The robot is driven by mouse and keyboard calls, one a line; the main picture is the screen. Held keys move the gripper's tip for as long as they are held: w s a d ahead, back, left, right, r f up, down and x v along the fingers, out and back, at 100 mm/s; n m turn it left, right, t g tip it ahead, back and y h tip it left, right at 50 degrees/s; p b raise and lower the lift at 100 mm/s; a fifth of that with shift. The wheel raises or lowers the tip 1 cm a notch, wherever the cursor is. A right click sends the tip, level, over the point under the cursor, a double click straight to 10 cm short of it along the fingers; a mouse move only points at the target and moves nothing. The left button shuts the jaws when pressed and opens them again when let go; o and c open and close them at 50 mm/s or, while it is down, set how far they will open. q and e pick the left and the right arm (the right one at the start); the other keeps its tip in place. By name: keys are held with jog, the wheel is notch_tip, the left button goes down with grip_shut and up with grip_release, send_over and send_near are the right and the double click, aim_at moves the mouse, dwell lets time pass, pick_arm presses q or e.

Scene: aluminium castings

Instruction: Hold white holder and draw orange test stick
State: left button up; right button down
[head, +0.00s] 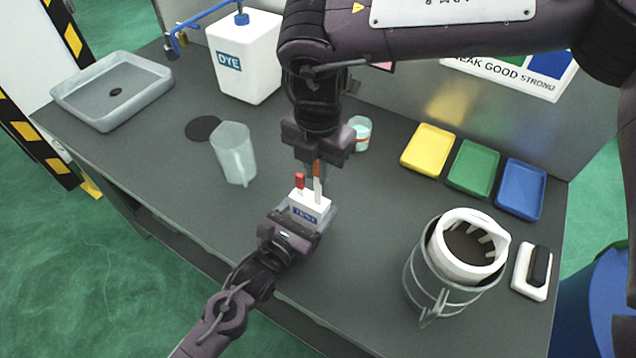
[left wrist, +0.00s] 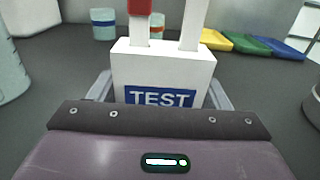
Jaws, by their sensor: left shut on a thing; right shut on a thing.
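The white holder (head: 311,203) with a blue TEST label is upright over the front middle of the table. It also shows in the left wrist view (left wrist: 162,68). My left gripper (head: 307,213) is shut on it, one finger on each side. A red-topped stick (head: 299,181) stands in its left slot. The orange test stick (head: 317,170) stands upright at the right slot; only its white shaft (left wrist: 194,25) shows in the left wrist view, reaching down to the holder's top. My right gripper (head: 317,168) comes from above and is shut on its orange top; its fingers are partly hidden.
A clear beaker (head: 233,154) and black disc (head: 203,128) are left. A small jar (head: 360,133) stands behind. Yellow (head: 428,150), green (head: 473,168) and blue (head: 521,189) trays and a wire-framed pot (head: 440,284) are right. The DYE container (head: 248,60) is at the back.

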jog(key=shift+r, duration=1.95)
pick_arm(q)
jog(key=o, duration=1.1)
jog(key=shift+c, duration=0.2)
jog(key=v, duration=1.2)
pick_arm(e)
jog(key=shift+f, duration=0.1)
